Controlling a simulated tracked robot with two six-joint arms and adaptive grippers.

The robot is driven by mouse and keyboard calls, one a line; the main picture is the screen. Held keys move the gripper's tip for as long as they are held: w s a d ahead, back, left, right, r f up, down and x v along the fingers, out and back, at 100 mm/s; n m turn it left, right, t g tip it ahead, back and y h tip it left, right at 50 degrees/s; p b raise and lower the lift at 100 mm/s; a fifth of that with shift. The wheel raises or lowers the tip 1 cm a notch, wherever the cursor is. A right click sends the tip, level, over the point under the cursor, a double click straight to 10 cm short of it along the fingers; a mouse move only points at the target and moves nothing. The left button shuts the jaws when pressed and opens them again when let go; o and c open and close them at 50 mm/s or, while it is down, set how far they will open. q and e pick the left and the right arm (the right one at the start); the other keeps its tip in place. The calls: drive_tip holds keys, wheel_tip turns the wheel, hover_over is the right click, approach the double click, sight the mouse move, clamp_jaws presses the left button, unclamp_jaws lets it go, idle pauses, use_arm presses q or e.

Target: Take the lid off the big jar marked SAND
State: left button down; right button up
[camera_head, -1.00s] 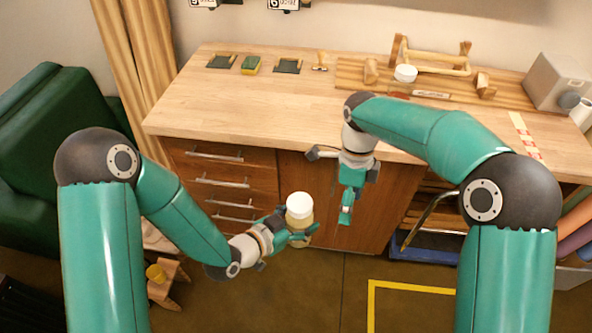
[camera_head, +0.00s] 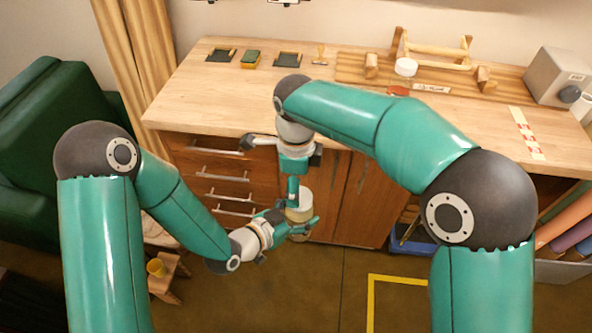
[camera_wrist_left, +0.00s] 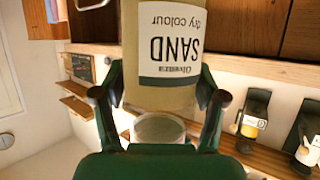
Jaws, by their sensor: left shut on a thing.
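The big jar (camera_head: 299,214) is held upright in front of the cabinet by my left gripper (camera_head: 300,228), which is shut around its body. In the left wrist view the jar's label (camera_wrist_left: 172,55) reads SAND, upside down in the picture, between my left fingers (camera_wrist_left: 160,100).
A small wooden stool (camera_head: 165,278) stands at lower left, and a green armchair (camera_head: 50,130) is at left.

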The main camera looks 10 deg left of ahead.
drive_tip(key=shift+f, duration=1.15)
